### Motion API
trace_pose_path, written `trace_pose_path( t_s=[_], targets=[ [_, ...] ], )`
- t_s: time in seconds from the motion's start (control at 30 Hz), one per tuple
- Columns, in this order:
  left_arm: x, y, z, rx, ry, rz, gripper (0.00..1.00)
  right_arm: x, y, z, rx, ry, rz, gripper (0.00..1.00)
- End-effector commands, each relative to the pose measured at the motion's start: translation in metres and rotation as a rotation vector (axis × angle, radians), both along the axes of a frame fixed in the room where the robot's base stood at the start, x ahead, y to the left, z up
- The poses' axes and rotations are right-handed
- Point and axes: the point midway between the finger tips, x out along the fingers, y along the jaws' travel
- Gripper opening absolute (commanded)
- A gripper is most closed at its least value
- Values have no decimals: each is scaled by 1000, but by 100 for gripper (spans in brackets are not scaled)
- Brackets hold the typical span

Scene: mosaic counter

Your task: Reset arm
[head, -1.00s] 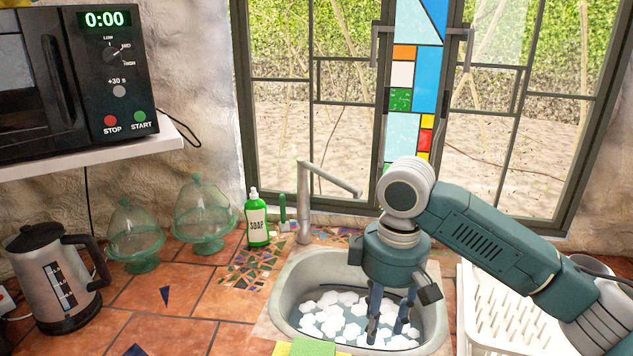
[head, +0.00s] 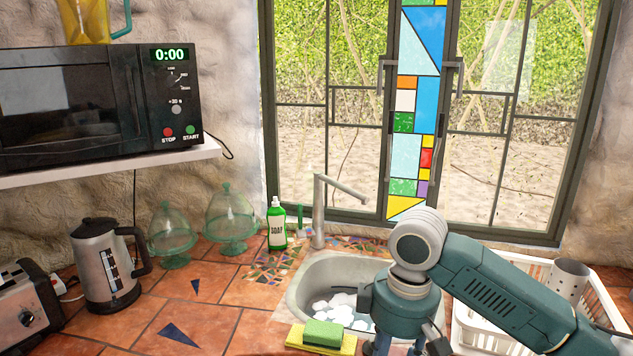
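My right gripper (head: 392,347) points down at the front right of the sink, with its arm coming in from the right. Its fingers are cut off by the bottom edge of the head view, so their opening cannot be judged. The steel sink (head: 297,296) holds white foam and water; my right gripper and wrist hide its right part. My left gripper is out of view.
A green sponge (head: 323,333) lies on a yellow cloth (head: 348,344) at the sink's front edge. A soap bottle (head: 277,226) and faucet (head: 319,212) stand behind. A white dish rack (head: 470,335) is at right. A kettle (head: 101,265) and toaster (head: 22,312) stand left.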

Motion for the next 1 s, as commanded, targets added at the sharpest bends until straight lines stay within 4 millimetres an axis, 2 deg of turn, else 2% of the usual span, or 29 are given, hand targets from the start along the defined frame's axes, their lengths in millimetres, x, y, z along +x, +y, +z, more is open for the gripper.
trace_pose_path(
  t_s=[0.37, 0.6, 0.7, 0.87, 1.0],
  targets=[
    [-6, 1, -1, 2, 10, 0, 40, -24, 41, -62, 100, -27, 39, 38],
    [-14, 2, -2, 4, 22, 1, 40, -60, 79, -118, 242, -73, -4, 38],
    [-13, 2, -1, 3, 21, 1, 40, -78, 87, -140, 306, -102, -71, 38],
    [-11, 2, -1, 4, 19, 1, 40, -108, 76, -170, 358, -148, -231, 38],
    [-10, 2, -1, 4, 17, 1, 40, -135, 44, -193, 339, -185, -390, 38]
  ],
)
